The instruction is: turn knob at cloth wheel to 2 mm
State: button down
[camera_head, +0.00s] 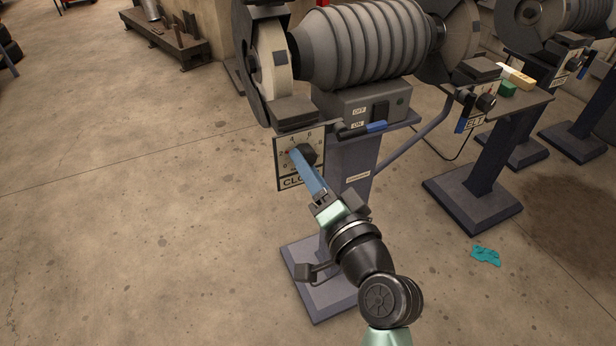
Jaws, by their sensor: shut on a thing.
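The cloth wheel's knob (310,154) is black and sits on a pale dial plate (284,172) with a dark frame, numbers, and a partly covered label beginning "CLO". A small red mark shows at the knob's left side, near the "2"; the exact reading is too small to tell. My gripper (297,157) reaches up from the lower right with its long blue fingers at the knob, shut on it. The fingers hide the knob's lower left part and some of the plate. The pale cloth wheel (272,62) stands above, in a dark guard.
A second machine with a belt dial (476,108) stands further right. A teal rag (486,256) lies on the floor.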

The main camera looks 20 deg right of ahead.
jog(key=shift+f+n+b, duration=0.1)
jog(key=shift+n+b, duration=0.25)
jog(key=shift+n, duration=0.25)
jog(key=shift+c, duration=1.9)
grip_release()
jog(key=s, duration=1.3)
jog(key=shift+d, duration=0.25)
